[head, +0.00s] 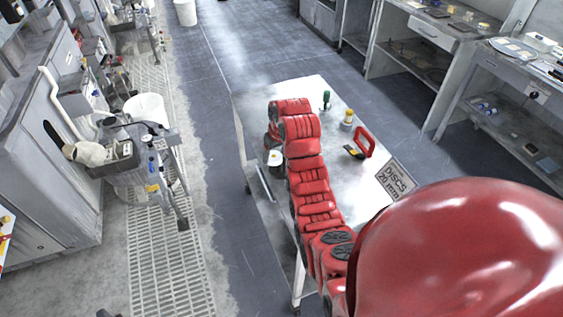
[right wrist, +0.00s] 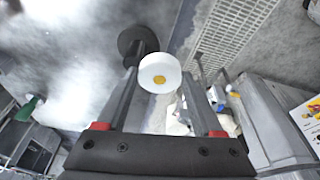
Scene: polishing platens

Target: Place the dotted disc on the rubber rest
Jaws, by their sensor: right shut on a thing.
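The dotted disc is a thick white disc with a yellow dot on its face. In the right wrist view the dotted disc (right wrist: 160,73) sits between the fingertips of my right gripper (right wrist: 160,88), which is shut on it. A white round shape below my red right arm in the head view (head: 275,158) appears to be the same disc, near the table's left edge. A black round base with a short dark post, likely the rubber rest (right wrist: 134,40), shows just behind the disc in the wrist view, partly covered by it. Whether they touch is unclear. My left gripper is out of view.
Benches stand at right, machinery at left.

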